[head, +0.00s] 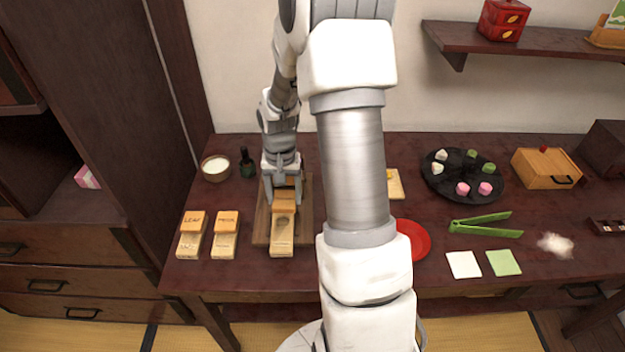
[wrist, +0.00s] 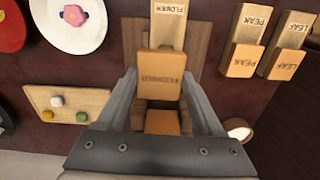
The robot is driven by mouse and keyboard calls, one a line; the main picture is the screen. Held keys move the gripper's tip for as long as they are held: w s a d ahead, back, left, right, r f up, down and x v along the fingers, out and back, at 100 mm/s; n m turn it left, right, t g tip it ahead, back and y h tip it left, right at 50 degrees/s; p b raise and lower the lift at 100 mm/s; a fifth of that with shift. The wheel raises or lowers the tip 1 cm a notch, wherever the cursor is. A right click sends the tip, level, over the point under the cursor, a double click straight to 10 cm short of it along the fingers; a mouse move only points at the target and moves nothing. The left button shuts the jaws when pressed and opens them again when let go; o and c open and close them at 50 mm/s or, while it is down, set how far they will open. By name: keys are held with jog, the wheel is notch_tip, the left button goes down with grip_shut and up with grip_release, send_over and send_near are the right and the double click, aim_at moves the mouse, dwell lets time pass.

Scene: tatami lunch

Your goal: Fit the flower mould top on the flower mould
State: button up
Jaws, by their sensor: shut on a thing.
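The flower mould (head: 281,240) is a pale wooden block with a cavity, lying lengthwise on a brown board. In the wrist view its labelled end (wrist: 168,12) shows at the top. The flower mould top (head: 284,209) is an orange-brown wooden block; it also shows in the wrist view (wrist: 161,66), lettered FLOWER. My gripper (head: 284,190) is shut on the mould top at the back end of the mould. The top covers part of the mould in view. I cannot tell whether it touches or sits level. A second orange-brown face (wrist: 162,122) shows between my fingers.
The peak mould (head: 225,245) and leaf mould (head: 190,245) stand left of the board (head: 262,228), with tops on them. A red plate (head: 415,240) lies right, partly behind my arm.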

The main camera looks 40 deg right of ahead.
jog(key=shift+a+f, duration=0.1)
jog(key=shift+a, duration=0.45)
jog(key=shift+f+b, duration=1.75)
jog(key=shift+f, duration=0.6)
jog(key=shift+f+b, duration=0.55)
jog(key=shift+f, duration=0.15)
jog(key=o, duration=1.4)
jog(key=shift+c, duration=0.2)
notch_tip(320, 180, up, 18)
jog(key=p, duration=0.3)
jog(key=shift+f, duration=0.25)
